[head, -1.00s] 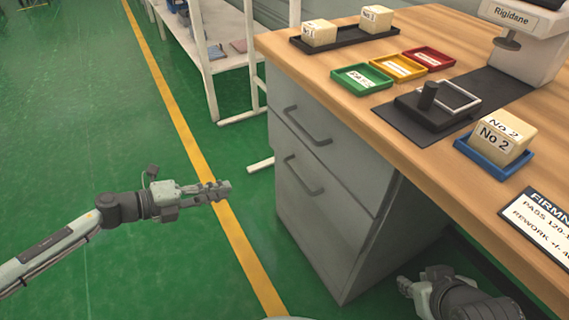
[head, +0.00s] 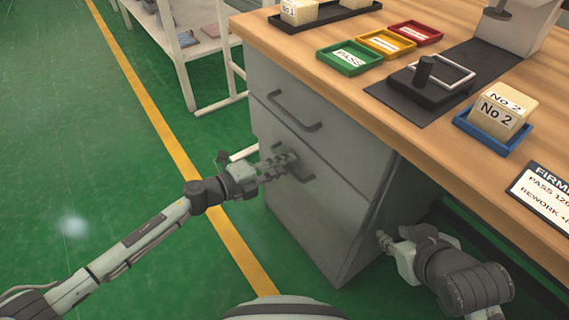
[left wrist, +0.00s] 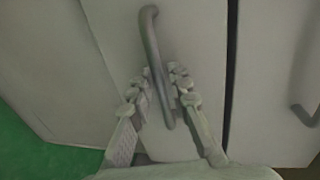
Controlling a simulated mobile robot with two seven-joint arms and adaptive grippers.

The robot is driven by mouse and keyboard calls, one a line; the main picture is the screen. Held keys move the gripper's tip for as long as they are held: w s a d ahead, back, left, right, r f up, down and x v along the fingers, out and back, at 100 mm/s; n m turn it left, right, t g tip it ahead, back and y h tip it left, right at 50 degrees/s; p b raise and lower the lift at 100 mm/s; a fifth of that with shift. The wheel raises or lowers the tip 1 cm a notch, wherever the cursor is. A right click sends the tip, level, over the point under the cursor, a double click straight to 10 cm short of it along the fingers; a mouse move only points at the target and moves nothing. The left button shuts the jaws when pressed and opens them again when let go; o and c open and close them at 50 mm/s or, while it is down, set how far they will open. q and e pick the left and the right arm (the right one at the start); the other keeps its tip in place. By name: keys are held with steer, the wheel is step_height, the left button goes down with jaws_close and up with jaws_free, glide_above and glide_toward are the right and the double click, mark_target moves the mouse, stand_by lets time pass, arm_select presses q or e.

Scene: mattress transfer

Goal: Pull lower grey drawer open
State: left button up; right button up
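The lower grey drawer (head: 325,215) is the large bottom front of the grey cabinet under the bench and looks flush. Its bar handle (left wrist: 152,45) shows in the left wrist view.
The upper drawer handle (head: 295,112) is just above my left gripper. The wooden bench top (head: 300,50) overhangs the cabinet and carries trays and blocks. A white shelf rack (head: 190,60) stands behind at left. Green floor (head: 110,190) is clear in front of the drawers.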

arm_select(q)
jaws_close()
stand_by(0.4)
